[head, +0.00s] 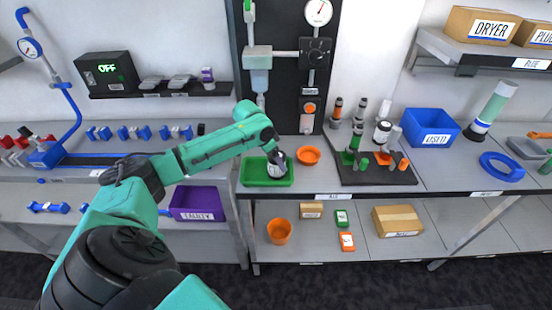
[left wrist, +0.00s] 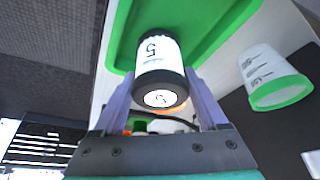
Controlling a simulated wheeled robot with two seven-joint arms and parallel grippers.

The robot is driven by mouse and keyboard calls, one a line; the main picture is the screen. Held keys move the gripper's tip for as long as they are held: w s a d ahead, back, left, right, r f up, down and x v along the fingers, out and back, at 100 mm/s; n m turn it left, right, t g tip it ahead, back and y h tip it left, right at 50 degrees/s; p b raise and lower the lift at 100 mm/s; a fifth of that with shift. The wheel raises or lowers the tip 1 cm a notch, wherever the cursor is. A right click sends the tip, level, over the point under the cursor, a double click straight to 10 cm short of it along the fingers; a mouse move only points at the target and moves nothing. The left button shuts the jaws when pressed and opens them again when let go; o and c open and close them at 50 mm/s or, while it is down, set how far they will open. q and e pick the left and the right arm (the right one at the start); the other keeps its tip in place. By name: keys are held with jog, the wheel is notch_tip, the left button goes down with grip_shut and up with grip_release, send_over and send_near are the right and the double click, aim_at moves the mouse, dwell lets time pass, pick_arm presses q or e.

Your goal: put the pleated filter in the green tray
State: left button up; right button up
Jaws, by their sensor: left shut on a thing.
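The pleated filter (left wrist: 157,62) is a white cylinder with black end caps and a "5" printed on its side and end. My left gripper (head: 277,158) is shut on it, with one finger on each side in the left wrist view. The green tray (head: 252,178) sits on the bench at the left end of the middle section. The filter is over the tray's right part in the head view, and the tray (left wrist: 228,42) shows behind it in the wrist view. I cannot tell whether the filter touches the tray floor. My right gripper is not in view.
An orange bowl (head: 308,155) stands just right of the tray. A black rack (head: 360,172) with several upright parts is further right, then a blue bin (head: 431,130). A gauge panel rises behind the tray. A purple bin (head: 197,204) is on the lower shelf at left.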

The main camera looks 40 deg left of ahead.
pick_arm(q)
jog(key=o, duration=1.5)
jog(key=shift+s, duration=0.1)
jog(key=b+v, duration=0.1)
jog(key=v, duration=1.1)
